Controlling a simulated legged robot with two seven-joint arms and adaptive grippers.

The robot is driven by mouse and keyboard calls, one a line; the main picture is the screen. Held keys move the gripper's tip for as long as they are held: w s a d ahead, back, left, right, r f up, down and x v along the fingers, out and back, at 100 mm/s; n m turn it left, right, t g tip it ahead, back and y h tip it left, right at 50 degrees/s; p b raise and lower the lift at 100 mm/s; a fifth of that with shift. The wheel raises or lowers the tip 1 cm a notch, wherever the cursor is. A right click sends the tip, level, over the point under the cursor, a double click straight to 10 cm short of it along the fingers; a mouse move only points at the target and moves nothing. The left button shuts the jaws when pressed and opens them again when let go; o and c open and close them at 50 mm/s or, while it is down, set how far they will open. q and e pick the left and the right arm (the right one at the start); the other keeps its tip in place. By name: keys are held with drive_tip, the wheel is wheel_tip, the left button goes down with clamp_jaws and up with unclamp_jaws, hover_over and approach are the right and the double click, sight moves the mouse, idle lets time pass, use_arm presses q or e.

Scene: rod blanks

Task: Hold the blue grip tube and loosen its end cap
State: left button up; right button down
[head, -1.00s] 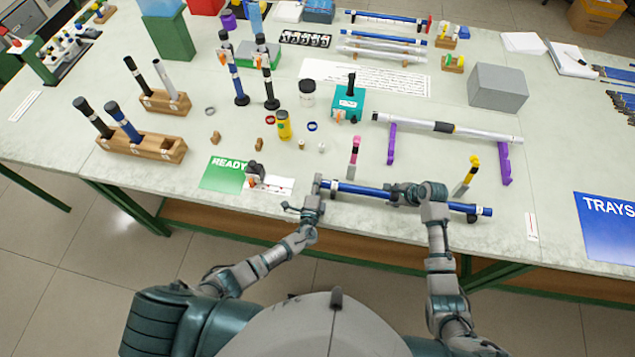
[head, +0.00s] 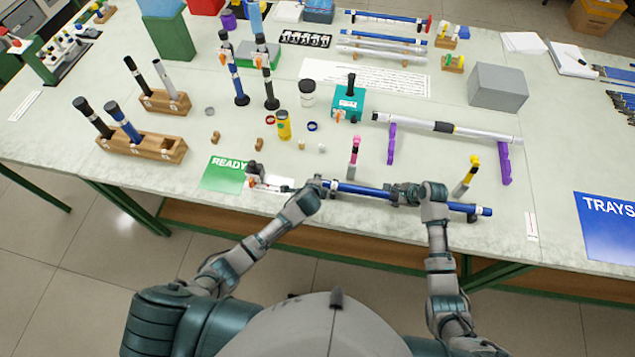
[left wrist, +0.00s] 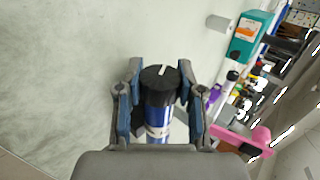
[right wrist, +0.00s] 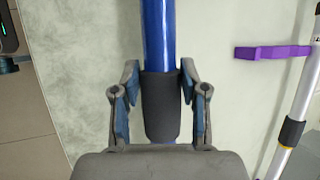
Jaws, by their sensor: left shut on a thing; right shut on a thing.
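The blue grip tube (head: 362,190) lies level along the front of the table in the head view. My right gripper (head: 402,195) is shut on the tube; the right wrist view shows its fingers on either side of a dark sleeve (right wrist: 161,105) around the blue tube. My left gripper (head: 322,186) is at the tube's left end. In the left wrist view its fingers close on the black end cap (left wrist: 159,78), which has a white mark on its face. The cap sits on the tube's end, with a white-and-blue band below it. The fingers partly hide the cap's sides.
A pink-topped stand (head: 354,158) and a yellow-topped stand (head: 467,175) rise just behind the tube. A silver tube on purple supports (head: 505,163) lies further back. A green READY card (head: 226,173) lies left of my left gripper.

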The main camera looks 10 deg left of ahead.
use_arm(q)
drive_tip(key=shift+g, duration=0.6)
use_arm(e)
drive_tip(key=shift+f, duration=0.1)
use_arm(q)
drive_tip(key=shift+f, duration=0.1)
drive_tip(key=o, duration=0.9)
drive_tip(key=v, duration=1.2)
drive_tip(key=shift+w, duration=0.1)
